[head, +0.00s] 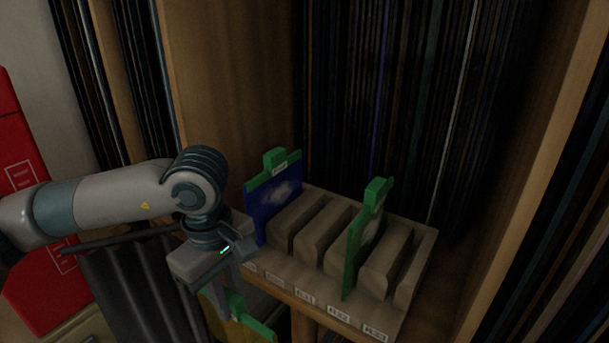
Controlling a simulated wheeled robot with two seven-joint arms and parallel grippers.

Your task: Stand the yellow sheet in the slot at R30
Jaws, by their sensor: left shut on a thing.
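The yellow sheet (226,325) hangs low at the bottom edge, left of the rack's front, with a green top strip and tab (255,325). Its lower part is cut off by the frame. My left gripper (232,292) points down and is shut on the sheet's green tab. The slotted rack (325,245) stands to the right, with small labels along its front edge. My right gripper is not in view.
A blue sheet (262,209) with a green top stands in the rack's left part. Tall shelves of dark sheets (410,110) rise behind. A red object (35,210) is at far left.

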